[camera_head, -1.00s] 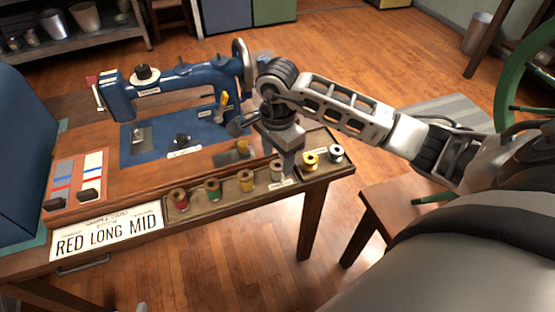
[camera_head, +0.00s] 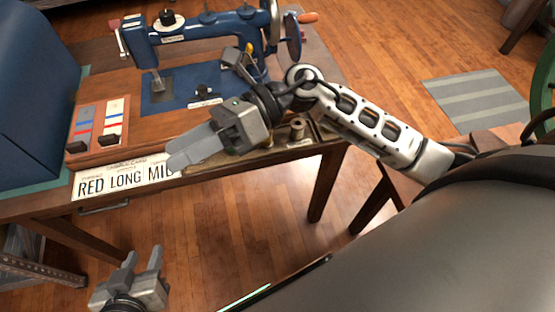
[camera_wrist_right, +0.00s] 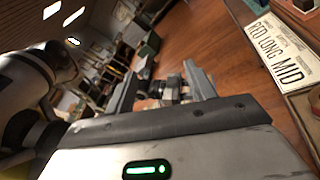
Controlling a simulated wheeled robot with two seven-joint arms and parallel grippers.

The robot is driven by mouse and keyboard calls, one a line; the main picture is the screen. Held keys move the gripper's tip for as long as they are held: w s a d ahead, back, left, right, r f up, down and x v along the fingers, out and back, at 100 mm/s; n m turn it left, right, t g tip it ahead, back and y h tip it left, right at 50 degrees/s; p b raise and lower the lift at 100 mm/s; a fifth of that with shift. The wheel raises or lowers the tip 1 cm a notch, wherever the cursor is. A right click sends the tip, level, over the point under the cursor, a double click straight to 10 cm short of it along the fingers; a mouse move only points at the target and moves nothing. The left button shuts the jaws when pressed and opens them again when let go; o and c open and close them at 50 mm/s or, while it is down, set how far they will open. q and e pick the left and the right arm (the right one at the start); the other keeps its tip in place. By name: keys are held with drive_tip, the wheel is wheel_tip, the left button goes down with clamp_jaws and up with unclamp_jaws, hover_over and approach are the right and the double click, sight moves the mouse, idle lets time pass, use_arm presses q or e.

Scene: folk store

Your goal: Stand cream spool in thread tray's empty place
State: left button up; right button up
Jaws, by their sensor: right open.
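The thread tray (camera_head: 225,163) lies along the front edge of the sewing table, mostly hidden behind my right gripper and forearm. One pale brownish spool (camera_head: 297,128) stands in it just right of the gripper; I cannot tell whether it is the cream one. The other spools and the empty place are hidden in the head view. My right gripper (camera_head: 182,158) hangs over the tray's left part, fingers pointing left. In the right wrist view its fingers (camera_wrist_right: 160,85) are apart and hold nothing. My left gripper (camera_head: 142,258) is open and empty, low in front of the table.
A blue sewing machine (camera_head: 205,30) stands behind the tray. A sign reading RED LONG MID (camera_head: 120,180) is left of it, with a slider panel (camera_head: 97,130) behind. A blue box (camera_head: 30,100) fills the left side. Floor before the table is clear.

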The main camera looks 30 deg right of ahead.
drive_tip(key=w+d+f+m+t+h, duration=0.1)
drive_tip(key=w+d+m+t+h, duration=0.2)
drive_tip(key=m+t, duration=0.9)
drive_tip(key=w+d+f+m+t+h, duration=0.1)
drive_tip(key=w+d+m+t+h, duration=0.4)
drive_tip(key=m, duration=1.3)
drive_tip(key=s+d+f+m+g+h, duration=0.1)
drive_tip(key=s+f+m+g+h, duration=0.1)
drive_tip(key=s+f+m, duration=0.4)
drive_tip(key=s+d+f+m+g+h, duration=0.2)
drive_tip(key=s+f+m, duration=0.4)
drive_tip(key=f+m, duration=0.3)
wheel_tip(320, 180, down, 4)
drive_tip(key=shift+s+d+r+g+h, duration=0.2)
drive_tip(key=shift+d+g+h, duration=0.1)
drive_tip(key=shift+g+h, duration=0.5)
drive_tip(key=shift+w, duration=0.1)
